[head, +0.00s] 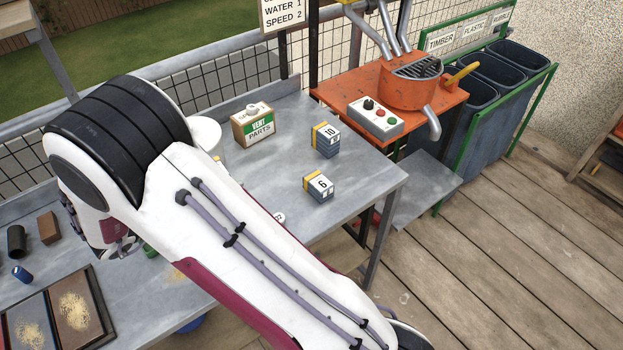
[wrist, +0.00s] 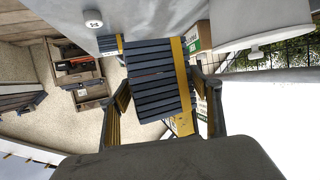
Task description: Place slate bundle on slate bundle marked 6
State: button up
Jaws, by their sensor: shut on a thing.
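In the wrist view my gripper (wrist: 162,84) is shut on a slate bundle (wrist: 155,75), a stack of dark slates with a yellow band along its right side. The fingers sit on both sides of it. In the head view my own arm hides the held bundle and most of the gripper. The slate bundle marked 6 (head: 318,188) sits on the grey table (head: 265,180) near its front right part, with a yellow band and a white label. The slate bundle marked 10 (head: 326,139) stands behind it, apart from it.
A VENT PARTS box (head: 252,126) stands at the table's back, beside a white round object (head: 207,135) partly behind my arm. An orange machine (head: 408,85) stands beyond the right edge. Wooden trays (head: 78,310) lie at the front left. Table around bundle 6 is clear.

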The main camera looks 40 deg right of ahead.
jog(key=s+d+r+m+g, duration=0.2)
jog(key=d+r+m+g, duration=0.1)
jog(key=d, duration=1)
notch_tip(320, 180, up, 2)
jog(key=m+g+h, duration=0.1)
jog(key=g, duration=0.1)
send_over(318, 180)
jog(key=shift+s, duration=0.1)
jog(key=shift+f, duration=0.1)
jog(key=shift+f, duration=3)
jog(key=shift+f, duration=1.9)
jog(key=shift+f, duration=0.1)
